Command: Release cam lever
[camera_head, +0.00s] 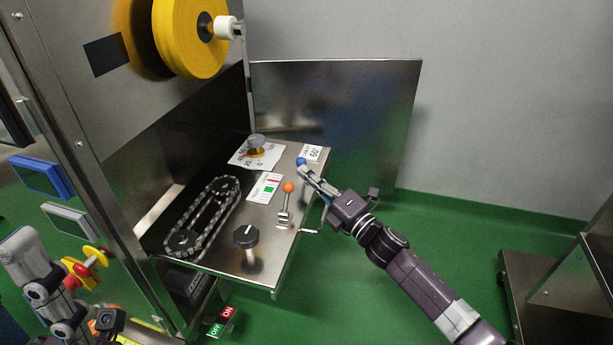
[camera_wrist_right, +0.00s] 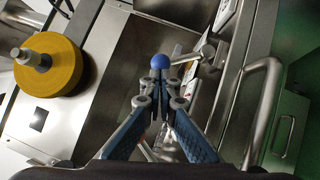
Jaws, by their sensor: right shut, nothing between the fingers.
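My right gripper (camera_head: 309,171) reaches in from the right over the far right part of the metal machine table (camera_head: 285,262). Its fingers are shut, with nothing between them. A blue ball knob (camera_head: 301,161) is right at the fingertips. In the right wrist view the blue knob (camera_wrist_right: 160,61) is just beyond the fingertips (camera_wrist_right: 159,76), and a metal rod runs from it to the right. I cannot tell whether the fingers touch the knob. A second lever with an orange ball (camera_head: 288,187) stands nearer on the table. Part of my left arm is at the lower left; its fingers are unclear.
A black rotary knob (camera_head: 246,236), a grey knob (camera_head: 256,143) on a dial plate and a chain loop (camera_head: 204,215) are on the table. A metal handle (camera_wrist_right: 264,110) is beside the right gripper. A yellow reel (camera_head: 186,37) hangs above.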

